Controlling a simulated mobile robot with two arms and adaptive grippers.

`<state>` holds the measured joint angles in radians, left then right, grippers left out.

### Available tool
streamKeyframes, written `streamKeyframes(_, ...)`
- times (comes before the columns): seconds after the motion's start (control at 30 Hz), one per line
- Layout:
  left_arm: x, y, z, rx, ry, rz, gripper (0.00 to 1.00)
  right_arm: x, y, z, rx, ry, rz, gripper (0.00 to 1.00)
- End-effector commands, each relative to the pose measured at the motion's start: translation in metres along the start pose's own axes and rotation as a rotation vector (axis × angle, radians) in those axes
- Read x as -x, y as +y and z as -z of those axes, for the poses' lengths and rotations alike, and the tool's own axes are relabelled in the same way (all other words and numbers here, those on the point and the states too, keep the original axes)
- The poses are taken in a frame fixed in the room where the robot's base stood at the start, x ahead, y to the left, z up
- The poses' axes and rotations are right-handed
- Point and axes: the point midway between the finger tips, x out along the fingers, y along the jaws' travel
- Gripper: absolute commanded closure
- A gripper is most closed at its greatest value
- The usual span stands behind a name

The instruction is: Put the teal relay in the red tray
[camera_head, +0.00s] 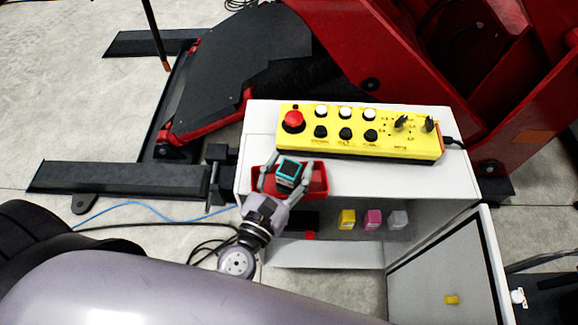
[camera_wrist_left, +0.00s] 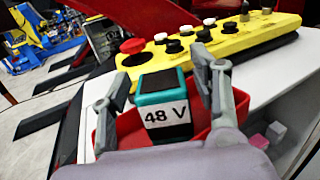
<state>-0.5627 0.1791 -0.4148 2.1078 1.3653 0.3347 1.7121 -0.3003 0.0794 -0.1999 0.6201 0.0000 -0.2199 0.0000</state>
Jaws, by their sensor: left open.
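The teal relay (camera_head: 291,172) has a dark top and lies within the outline of the red tray (camera_head: 318,181) on the white cabinet top. In the left wrist view the relay (camera_wrist_left: 163,100) shows a white "48 V" label, with red tray walls (camera_wrist_left: 128,128) around it. My left gripper (camera_head: 288,166) is open, with one finger on each side of the relay and small gaps visible between. The tray floor under the relay is hidden, so its contact there cannot be seen. My right gripper is in neither view.
A yellow control box (camera_head: 360,145) with a red button stands right behind the tray. Yellow (camera_head: 347,219), pink (camera_head: 373,219) and grey (camera_head: 398,219) blocks sit inside the open cabinet. Its door (camera_head: 440,275) hangs open at the right. The cabinet top (camera_head: 400,180) right of the tray is clear.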

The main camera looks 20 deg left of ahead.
Motion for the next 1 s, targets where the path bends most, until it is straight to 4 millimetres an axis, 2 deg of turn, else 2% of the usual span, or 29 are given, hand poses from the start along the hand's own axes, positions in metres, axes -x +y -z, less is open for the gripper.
streamKeyframes(0.37,0.003,0.000,-0.002,0.000,0.001,0.000,0.43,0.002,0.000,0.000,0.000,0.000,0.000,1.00)
streamKeyframes(0.47,0.018,-0.001,0.003,-0.002,0.004,0.003,0.43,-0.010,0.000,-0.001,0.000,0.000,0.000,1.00)
streamKeyframes(0.8,0.090,-0.001,0.004,0.000,0.005,0.004,0.43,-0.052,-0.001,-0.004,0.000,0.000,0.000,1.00)
streamKeyframes(1.0,0.115,0.000,0.000,0.000,0.002,0.001,0.43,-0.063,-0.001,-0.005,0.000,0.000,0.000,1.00)
